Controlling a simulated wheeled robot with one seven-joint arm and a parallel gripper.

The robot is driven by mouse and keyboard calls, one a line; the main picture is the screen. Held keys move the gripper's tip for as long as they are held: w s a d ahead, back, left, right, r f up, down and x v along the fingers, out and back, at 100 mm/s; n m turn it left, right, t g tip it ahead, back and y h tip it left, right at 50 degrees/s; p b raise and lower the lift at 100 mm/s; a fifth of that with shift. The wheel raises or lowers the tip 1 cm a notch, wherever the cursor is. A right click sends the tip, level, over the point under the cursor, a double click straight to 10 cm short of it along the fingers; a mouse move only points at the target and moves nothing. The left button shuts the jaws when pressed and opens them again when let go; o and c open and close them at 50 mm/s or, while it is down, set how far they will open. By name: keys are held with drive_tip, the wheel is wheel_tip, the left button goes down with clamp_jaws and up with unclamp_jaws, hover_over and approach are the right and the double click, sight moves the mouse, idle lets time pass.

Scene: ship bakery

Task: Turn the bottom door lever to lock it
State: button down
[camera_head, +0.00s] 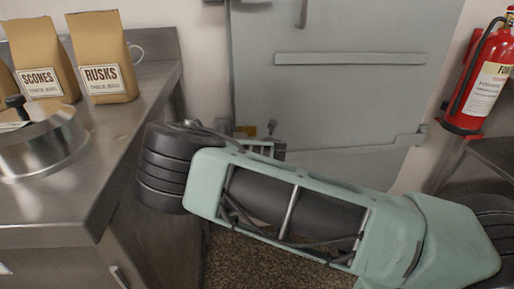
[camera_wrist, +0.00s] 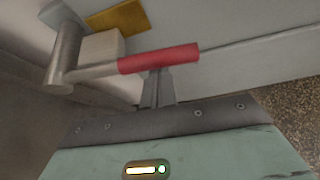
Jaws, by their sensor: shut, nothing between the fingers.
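The bottom door lever shows in the wrist view as a grey metal arm with a red grip (camera_wrist: 158,59), running from a round metal pivot post (camera_wrist: 67,55) at the left. My gripper (camera_wrist: 157,75) is shut, with its narrow fingers just below the red grip in the picture. I cannot tell whether the fingertips touch the lever. The grey door (camera_head: 335,100) stands closed in the head view. In that view my arm hides the lever and most of my gripper.
A steel counter (camera_head: 120,150) at the left holds a rusks bag (camera_head: 101,60), a scones bag (camera_head: 42,62) and a round metal pot (camera_head: 40,145). A red fire extinguisher (camera_head: 483,85) hangs at the right. A yellow plate (camera_wrist: 118,18) sits behind the lever. Speckled floor lies below.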

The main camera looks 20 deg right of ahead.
drive_tip(key=shift+d+r+n+h+p, duration=0.1)
drive_tip(key=shift+r+n+h+p, duration=0.35)
drive_tip(key=shift+r+p, duration=0.35)
drive_tip(key=shift+r, duration=0.15)
